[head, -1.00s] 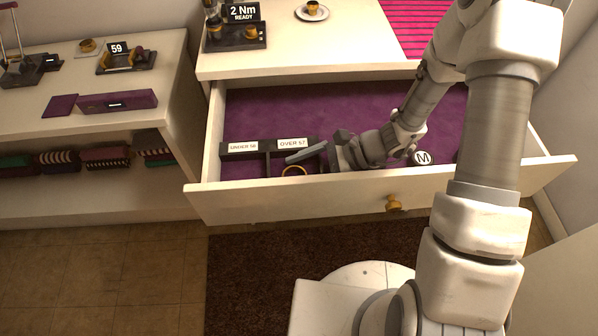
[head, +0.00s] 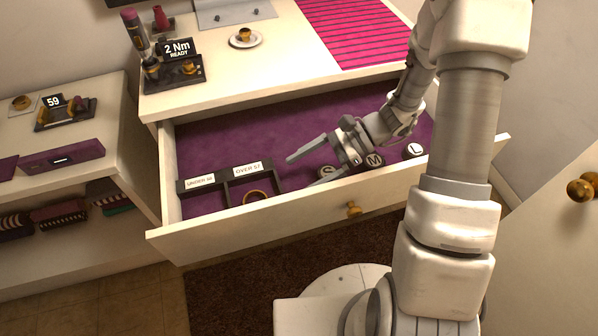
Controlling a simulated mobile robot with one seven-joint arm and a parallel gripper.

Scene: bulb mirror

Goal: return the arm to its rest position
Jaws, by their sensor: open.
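My arm reaches down from the right into the open drawer (head: 165,238). My gripper (head: 300,170) is open and empty, its fingers pointing left above the purple drawer lining (head: 235,135). It is just right of the black divided tray (head: 277,182) with the "UNDER 56" and "OVER 57" labels. A gold ring (head: 254,196) lies in the tray's right compartment, apart from my gripper. Round pieces marked S (head: 326,171), M (head: 374,161) and L (head: 414,150) stand in the drawer beside and partly behind my gripper.
The cabinet top (head: 283,50) holds a "2 Nm READY" device (head: 178,62), a cup on a saucer (head: 246,39) and a pink striped mat (head: 355,30). A side shelf (head: 120,130) stands left. A door panel with a gold knob (head: 581,189) is at right.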

